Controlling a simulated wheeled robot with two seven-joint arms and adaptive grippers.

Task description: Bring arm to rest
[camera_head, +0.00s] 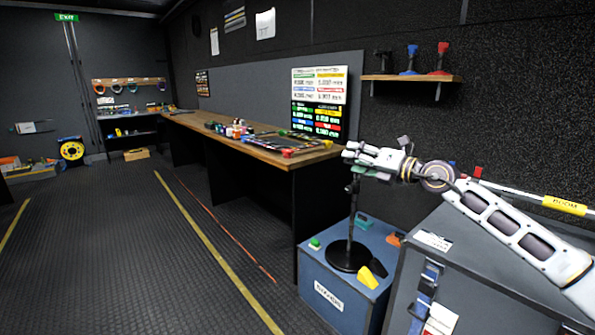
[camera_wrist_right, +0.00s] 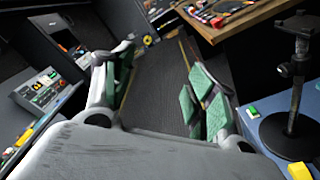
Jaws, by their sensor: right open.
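My right arm comes in from the right in the head view, and its gripper (camera_head: 362,153) is held out above the blue case, near the top of a black stand (camera_head: 350,254). In the right wrist view the same gripper (camera_wrist_right: 160,88) has its two green-padded fingers spread wide apart. Nothing lies between them; dark floor shows through the gap. The stand also shows in the right wrist view (camera_wrist_right: 296,75), to the right of the fingers and apart from them. My left gripper is in neither view.
A blue case (camera_head: 318,277) bears the stand and small coloured items. A grey case (camera_head: 465,262) stands below my right arm. A wooden workbench (camera_head: 235,135) with tools runs along the wall. A wall shelf (camera_head: 415,78) hangs above. The floor at left is clear.

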